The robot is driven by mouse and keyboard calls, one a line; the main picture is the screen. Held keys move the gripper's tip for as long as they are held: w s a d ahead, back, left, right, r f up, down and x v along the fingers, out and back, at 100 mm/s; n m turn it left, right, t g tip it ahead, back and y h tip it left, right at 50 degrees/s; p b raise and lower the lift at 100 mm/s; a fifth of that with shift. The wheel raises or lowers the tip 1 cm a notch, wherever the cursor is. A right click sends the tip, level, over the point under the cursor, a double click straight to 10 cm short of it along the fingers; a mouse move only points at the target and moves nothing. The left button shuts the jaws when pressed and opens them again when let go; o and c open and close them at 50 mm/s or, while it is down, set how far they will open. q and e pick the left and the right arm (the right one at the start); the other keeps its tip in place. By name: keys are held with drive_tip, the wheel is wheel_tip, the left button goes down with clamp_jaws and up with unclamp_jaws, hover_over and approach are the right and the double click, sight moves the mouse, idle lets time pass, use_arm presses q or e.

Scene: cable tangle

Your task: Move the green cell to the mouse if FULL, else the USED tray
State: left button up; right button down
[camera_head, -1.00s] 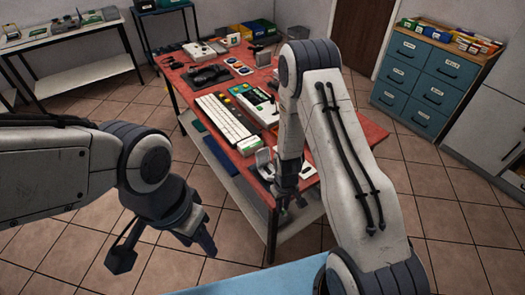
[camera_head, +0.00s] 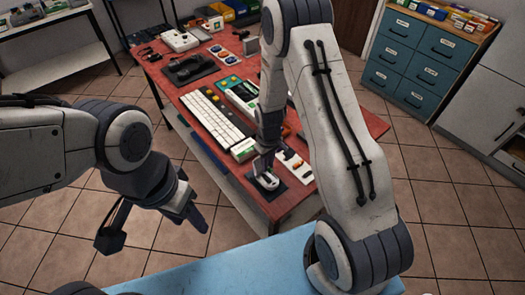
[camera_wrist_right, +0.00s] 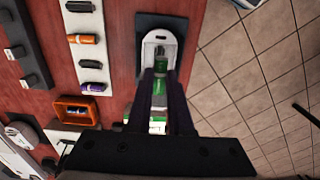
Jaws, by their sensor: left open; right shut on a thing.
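The white mouse (camera_head: 267,181) lies on a dark mat (camera_head: 286,194) at the table's near corner. In the right wrist view the mouse (camera_wrist_right: 163,36) shows an open slot on its upper side. My right gripper (camera_head: 262,162) is right over the mouse. In the right wrist view my right gripper (camera_wrist_right: 160,78) is shut on the green cell (camera_wrist_right: 159,88), which is at the mouse's slot; I cannot tell whether it is seated. Its charge marking is not readable. My left gripper (camera_head: 155,228) is open and empty, off the table's left side. I cannot make out the USED tray's label.
A white strip (camera_head: 292,163) with several cells lies beside the mouse. An orange-rimmed tray (camera_wrist_right: 60,108) holds a blue cell. A keyboard (camera_head: 214,118) and a green-topped case (camera_head: 240,92) lie further back on the red table (camera_head: 225,160).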

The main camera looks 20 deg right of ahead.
sight(267, 179)
drive_tip(key=shift+w+a+f, duration=0.1)
drive_tip(key=shift+w, duration=0.15)
drive_tip(key=shift+f+b, duration=0.8)
drive_tip(key=shift+f, duration=0.05)
wheel_tip(267, 179, down, 4)
drive_tip(key=b, duration=0.2)
drive_tip(key=shift+r+b, duration=0.15)
drive_tip(key=shift+b, duration=0.25)
drive_tip(key=shift+s, duration=0.15)
drive_tip(key=shift+f+b, duration=0.4)
drive_tip(key=shift+f, duration=0.2)
idle(0.5)
drive_tip(key=c, duration=1.1)
unclamp_jaws()
